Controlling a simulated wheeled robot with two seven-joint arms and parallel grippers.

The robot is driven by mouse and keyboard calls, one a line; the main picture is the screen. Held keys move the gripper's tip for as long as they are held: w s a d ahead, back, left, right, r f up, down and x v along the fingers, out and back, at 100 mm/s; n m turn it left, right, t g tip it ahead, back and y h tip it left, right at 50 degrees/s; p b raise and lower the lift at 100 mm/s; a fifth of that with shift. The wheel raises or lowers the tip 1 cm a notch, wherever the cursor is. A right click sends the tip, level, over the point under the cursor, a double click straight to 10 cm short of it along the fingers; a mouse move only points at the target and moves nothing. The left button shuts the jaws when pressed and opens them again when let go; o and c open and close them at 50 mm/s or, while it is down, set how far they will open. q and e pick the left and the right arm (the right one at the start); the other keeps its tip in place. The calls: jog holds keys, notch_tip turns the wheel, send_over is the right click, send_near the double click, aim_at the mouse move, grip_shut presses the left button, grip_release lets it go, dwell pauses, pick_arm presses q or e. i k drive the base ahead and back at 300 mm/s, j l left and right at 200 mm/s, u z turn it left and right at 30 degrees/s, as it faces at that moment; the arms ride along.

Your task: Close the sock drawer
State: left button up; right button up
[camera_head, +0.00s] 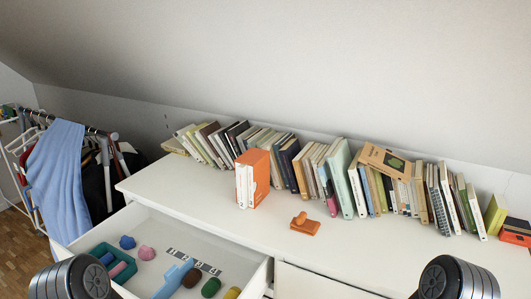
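The white sock drawer (226,258) is pulled open at the lower left, below the dresser top. In it lie a blue bundle (127,242), a pink bundle (146,253), a long light-blue item (172,280), a dark green bundle (211,287), a yellowish bundle (232,293) and a brown one. A teal tray with blue and pink things sits at its left. The drawer's front is cut off or hidden at the bottom edge. Dark ribbed parts of my two arms show at the bottom left and bottom right. Neither gripper's fingers show.
The white dresser top (190,195) carries a long row of books (300,165) along the back, an orange-and-white book set (252,180) and an orange object (305,223). Another drawer (310,283), apparently shut, is at the right. A clothes rack with a blue garment (58,170) stands left.

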aim_at(168, 261)
jog(key=j+u, duration=0.15)
jog(key=u, duration=0.2)
jog(key=j+u, duration=0.1)
jog(key=u, duration=0.3)
jog(key=j+u, duration=0.15)
jog(key=u, duration=0.2)
jog(key=j+u, duration=0.25)
